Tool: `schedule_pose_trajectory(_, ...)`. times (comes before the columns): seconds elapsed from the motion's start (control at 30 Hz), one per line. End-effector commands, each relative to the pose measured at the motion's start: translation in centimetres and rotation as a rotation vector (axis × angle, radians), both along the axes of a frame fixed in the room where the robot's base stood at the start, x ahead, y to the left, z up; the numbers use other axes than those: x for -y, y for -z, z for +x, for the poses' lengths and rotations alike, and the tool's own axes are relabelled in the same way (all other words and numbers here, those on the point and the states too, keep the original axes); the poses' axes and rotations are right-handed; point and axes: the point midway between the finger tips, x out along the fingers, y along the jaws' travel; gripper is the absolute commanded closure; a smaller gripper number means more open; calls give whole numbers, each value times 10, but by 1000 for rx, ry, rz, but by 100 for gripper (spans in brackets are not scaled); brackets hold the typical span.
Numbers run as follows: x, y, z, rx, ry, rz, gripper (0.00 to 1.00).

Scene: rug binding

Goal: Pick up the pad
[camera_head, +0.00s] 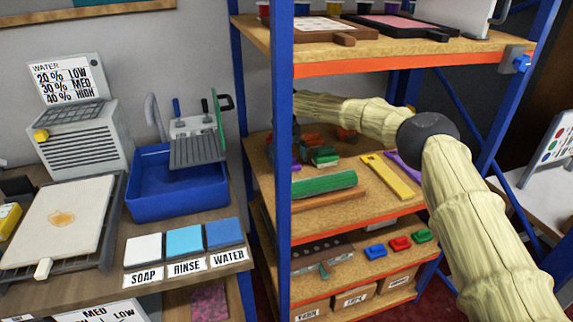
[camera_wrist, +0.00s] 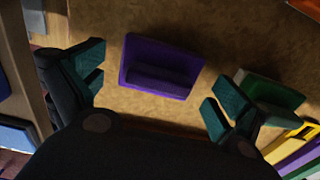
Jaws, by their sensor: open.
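In the wrist view, a purple pad-like block (camera_wrist: 158,72) with a raised darker bar lies on the tan shelf board (camera_wrist: 215,35). My gripper (camera_wrist: 160,83) is open, with one dark teal finger on each side of the purple block. The fingers look apart from it, and nothing is between them in contact. Three flat pads lie on the left table: a white one (camera_head: 143,250) labelled soap, a light blue one (camera_head: 184,241) labelled rinse and a blue one (camera_head: 223,233) labelled water.
The blue shelf post (camera_head: 282,150) stands beside my arm. A green block (camera_wrist: 272,92) lies close to the right finger. The shelf also holds a green roll (camera_head: 323,184) and a yellow bar (camera_head: 390,175). A blue basin (camera_head: 150,203) stands to the left.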

Motion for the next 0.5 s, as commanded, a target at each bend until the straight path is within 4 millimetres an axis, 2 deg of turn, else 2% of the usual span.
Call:
schedule_pose_trajectory(0.1,0,10,0,-1,-1,-1,0)
schedule_pose_trajectory(0.33,0,12,0,0,-1,-1,2)
schedule_pose_trajectory(0.5,0,12,0,0,-1,-1,33)
